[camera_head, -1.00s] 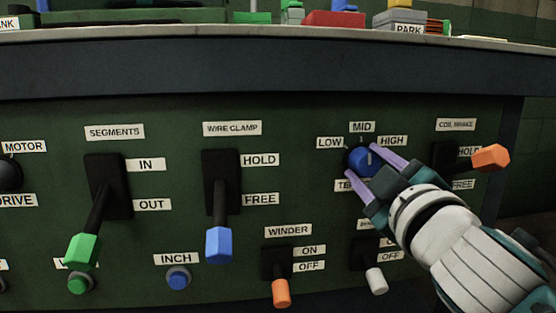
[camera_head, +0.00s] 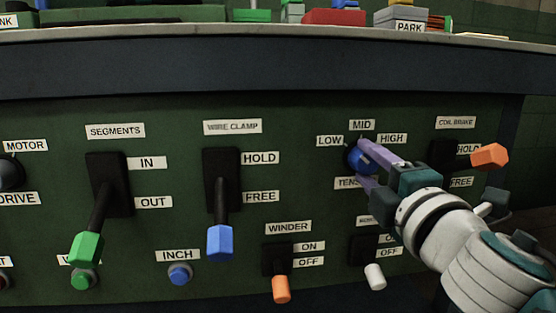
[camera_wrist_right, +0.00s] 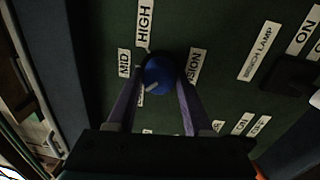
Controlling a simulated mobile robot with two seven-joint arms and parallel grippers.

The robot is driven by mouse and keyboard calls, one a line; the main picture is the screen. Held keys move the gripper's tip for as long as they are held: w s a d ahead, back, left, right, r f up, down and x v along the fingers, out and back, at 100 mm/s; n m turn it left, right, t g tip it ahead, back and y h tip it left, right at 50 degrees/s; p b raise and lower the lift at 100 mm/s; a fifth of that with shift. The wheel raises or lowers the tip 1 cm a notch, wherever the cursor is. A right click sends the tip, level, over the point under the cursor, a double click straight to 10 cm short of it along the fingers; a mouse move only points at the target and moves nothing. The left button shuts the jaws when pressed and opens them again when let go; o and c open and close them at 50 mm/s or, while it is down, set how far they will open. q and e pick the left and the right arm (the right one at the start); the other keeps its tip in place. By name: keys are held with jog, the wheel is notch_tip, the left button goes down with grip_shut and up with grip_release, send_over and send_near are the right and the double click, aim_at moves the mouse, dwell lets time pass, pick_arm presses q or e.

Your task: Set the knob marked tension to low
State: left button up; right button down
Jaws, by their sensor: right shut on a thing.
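The blue tension knob (camera_head: 355,159) sits on the green panel, ringed by the labels LOW (camera_head: 329,141), MID (camera_head: 361,125) and HIGH (camera_head: 392,139). The TENSION label (camera_head: 348,183) below it is partly covered by a finger. My right gripper (camera_head: 364,166) is shut on the knob, its purple fingers on either side. In the right wrist view the knob (camera_wrist_right: 158,72) is between the fingers, and its pale mark faces down and left, away from HIGH and toward a partly hidden label beyond MID. My left gripper is not in view.
The coil brake lever with its orange handle (camera_head: 489,156) is just right of my gripper. Below are a white-tipped switch (camera_head: 375,277) and the orange winder switch (camera_head: 281,289). The wire clamp lever (camera_head: 220,242) stands to the left.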

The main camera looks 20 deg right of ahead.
jog(key=shift+n, duration=0.3)
jog(key=shift+c, duration=1.5)
grip_release()
jog(key=shift+s, duration=0.1)
jog(key=shift+s+a, duration=0.1)
jog(key=shift+s, duration=0.25)
jog(key=v, duration=0.9)
jog(key=shift+b, duration=0.4)
jog(key=shift+r, duration=0.1)
